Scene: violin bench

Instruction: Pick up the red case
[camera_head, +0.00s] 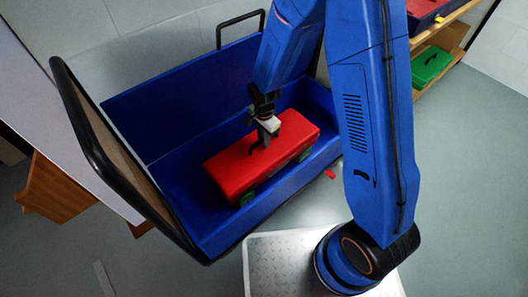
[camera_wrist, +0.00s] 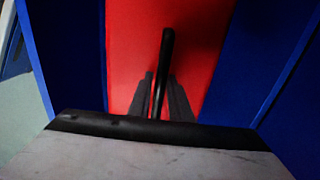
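The red case (camera_head: 236,172) lies in an open blue box-like cart (camera_head: 180,188), with dark green round parts (camera_head: 248,198) at its near side. Its black handle (camera_head: 254,149) stands up from the top. My gripper (camera_head: 264,138) is down at the handle, just above the case top. In the wrist view the red case (camera_wrist: 132,45) fills the middle and its black handle (camera_wrist: 166,55) runs between the two dark fingers (camera_wrist: 161,98). The fingers lie very close to the handle on both sides; whether they touch it is unclear.
Blue walls (camera_wrist: 262,60) stand on both sides of the case, with narrow free strips. A black-framed panel (camera_head: 125,165) rises at the cart's left. A shelf (camera_head: 440,40) with a green case (camera_head: 430,66) stands at the upper right. A small red piece (camera_head: 329,174) lies beside the cart.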

